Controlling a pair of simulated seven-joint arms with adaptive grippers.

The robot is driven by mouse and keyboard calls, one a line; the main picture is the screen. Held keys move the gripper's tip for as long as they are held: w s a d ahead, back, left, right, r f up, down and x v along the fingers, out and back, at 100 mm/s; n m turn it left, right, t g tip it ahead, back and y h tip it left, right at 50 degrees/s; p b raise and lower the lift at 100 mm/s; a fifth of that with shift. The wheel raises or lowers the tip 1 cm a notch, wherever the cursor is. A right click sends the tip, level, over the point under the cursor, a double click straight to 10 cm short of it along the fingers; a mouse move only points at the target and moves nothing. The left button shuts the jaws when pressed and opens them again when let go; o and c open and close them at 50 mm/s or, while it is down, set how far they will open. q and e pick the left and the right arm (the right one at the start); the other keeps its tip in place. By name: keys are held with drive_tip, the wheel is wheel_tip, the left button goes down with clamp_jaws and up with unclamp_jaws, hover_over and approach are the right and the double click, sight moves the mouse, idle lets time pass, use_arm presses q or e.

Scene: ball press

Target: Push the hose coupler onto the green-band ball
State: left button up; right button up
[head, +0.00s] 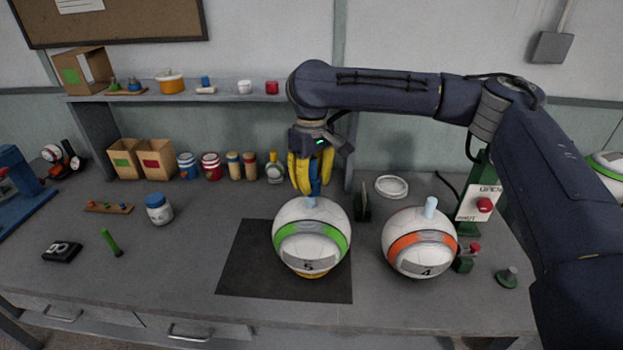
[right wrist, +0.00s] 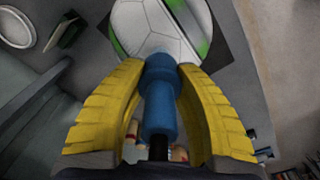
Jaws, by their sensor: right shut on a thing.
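The green-band ball (head: 311,238), marked 5, sits on a dark mat on the bench. A light blue stem (head: 311,202) stands on its top. My right gripper (head: 309,190) is directly above it, with yellow fingers shut on the blue hose coupler (head: 316,184). In the right wrist view the coupler (right wrist: 160,100) lies between the fingers (right wrist: 164,72) and points at the ball (right wrist: 160,30). The coupler's lower end is close to the stem; I cannot tell whether they touch. My left gripper is not in view.
An orange-band ball (head: 419,243), marked 4, with its own light blue stem stands to the right. The dark mat (head: 250,270) has bare room left of the green-band ball. A white ring (head: 391,187) lies behind. Boxes and jars line the back.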

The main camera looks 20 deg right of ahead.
sight(311, 158)
drive_tip(key=shift+f, duration=1.15)
drive_tip(key=o, duration=1.2)
drive_tip(key=shift+o, duration=0.2)
wheel_tip(311, 158, up, 12)
drive_tip(key=shift+f, duration=0.1)
